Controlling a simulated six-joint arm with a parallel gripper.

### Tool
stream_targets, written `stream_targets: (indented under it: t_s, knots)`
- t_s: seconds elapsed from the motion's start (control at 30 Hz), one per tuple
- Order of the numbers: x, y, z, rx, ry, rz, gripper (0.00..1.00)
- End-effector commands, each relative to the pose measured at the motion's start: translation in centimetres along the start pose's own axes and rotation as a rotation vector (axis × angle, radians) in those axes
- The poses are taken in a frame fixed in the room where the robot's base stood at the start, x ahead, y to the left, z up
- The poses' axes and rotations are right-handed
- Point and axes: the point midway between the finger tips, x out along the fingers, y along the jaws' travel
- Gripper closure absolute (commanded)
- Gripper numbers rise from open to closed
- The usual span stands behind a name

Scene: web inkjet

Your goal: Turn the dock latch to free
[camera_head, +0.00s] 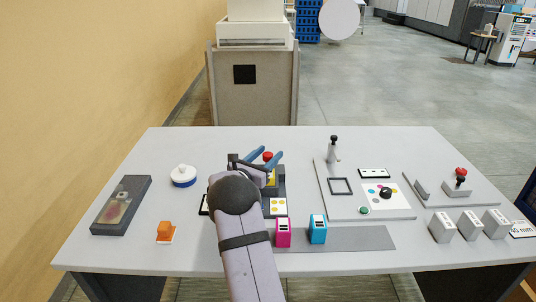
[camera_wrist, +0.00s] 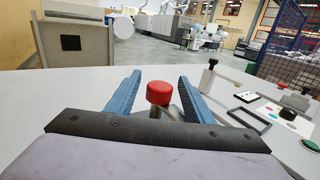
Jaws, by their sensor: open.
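A red knob (camera_head: 268,155) stands on a short grey post at the back of a dark dock (camera_head: 281,184), partly hidden behind my arm. I cannot tell for sure that this knob is the dock latch. In the wrist view the red knob (camera_wrist: 159,93) shows between my two blue fingers, upright. My gripper (camera_head: 266,154) is open and empty, its fingers on either side of the knob in the picture. In the wrist view my gripper (camera_wrist: 159,78) shows a gap between each finger and the knob.
A magenta cartridge (camera_head: 283,233) and a cyan cartridge (camera_head: 318,230) stand on a dark mat (camera_head: 365,238) in front. A grey plate (camera_head: 345,209) with a post and dial lies right. Several grey blocks (camera_head: 469,225) stand far right. A white round container (camera_head: 183,175) stands left.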

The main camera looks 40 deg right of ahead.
Motion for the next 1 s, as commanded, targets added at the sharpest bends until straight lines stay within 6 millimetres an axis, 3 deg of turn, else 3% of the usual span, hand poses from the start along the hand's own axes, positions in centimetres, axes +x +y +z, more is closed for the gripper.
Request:
stream_targets:
  t_s: [0.27,0.43,0.47,0.67,1.0]
  knots:
    - [0.16,0.0,-0.02,-0.001,0.0,0.0,0.52]
    - [0.15,-0.01,-0.01,0.0,0.0,0.0,0.91]
    - [0.14,0.0,-0.01,0.0,0.0,0.0,0.94]
    - [0.21,-0.04,-0.1,0.001,-0.002,0.016,0.94]
    - [0.34,-0.1,-0.28,0.006,-0.008,0.19,0.93]
